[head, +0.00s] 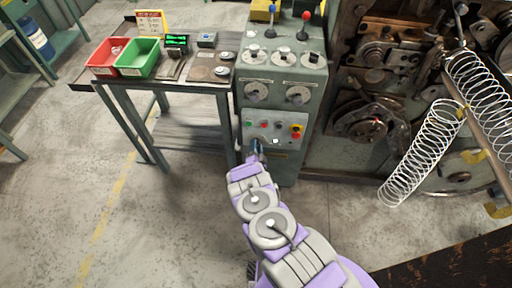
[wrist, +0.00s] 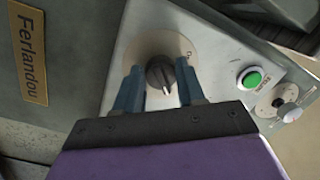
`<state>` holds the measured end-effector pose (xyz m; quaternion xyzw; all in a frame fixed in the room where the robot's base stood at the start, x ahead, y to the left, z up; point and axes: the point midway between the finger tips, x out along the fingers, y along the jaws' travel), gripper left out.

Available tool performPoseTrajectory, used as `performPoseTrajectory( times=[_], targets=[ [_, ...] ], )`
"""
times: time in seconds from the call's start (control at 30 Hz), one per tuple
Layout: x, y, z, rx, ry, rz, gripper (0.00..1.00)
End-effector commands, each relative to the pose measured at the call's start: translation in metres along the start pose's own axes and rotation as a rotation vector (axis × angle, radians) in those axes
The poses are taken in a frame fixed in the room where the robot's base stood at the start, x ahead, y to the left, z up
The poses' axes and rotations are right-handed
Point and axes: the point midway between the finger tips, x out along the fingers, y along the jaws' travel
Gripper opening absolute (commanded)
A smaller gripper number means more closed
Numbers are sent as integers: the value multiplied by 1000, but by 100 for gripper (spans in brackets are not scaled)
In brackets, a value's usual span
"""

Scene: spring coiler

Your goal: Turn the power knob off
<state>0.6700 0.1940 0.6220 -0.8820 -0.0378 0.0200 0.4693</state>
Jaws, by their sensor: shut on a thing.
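The power knob (wrist: 161,74) is a dark round knob with a pale pointer line, set on a beige round plate (wrist: 150,45) on the grey control panel. In the wrist view my gripper (wrist: 160,80) has its two blue fingers on either side of the knob, shut on it. The pointer faces down in the wrist view. In the head view my gripper (head: 256,148) reaches the lower left of the panel (head: 285,154) on the cabinet front and hides the knob there.
A green button (wrist: 252,79) and a small silver knob (wrist: 290,112) sit to the right on the panel. A red and yellow button (head: 296,130) is at the panel's right. A table with red (head: 107,55) and green (head: 138,57) bins stands left. Coil springs (head: 425,150) hang right.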

Motion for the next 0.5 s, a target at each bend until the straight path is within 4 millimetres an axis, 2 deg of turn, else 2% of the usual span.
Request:
performPoseTrajectory(
  times=[0.03, 0.2, 0.5],
  targets=[
    [0, 1, 0, 0, 0, 1, 22],
    [0, 1, 0, -1, 0, 2, 8],
    [0, 1, -2, -47, -2, 8, 8]
  ],
)
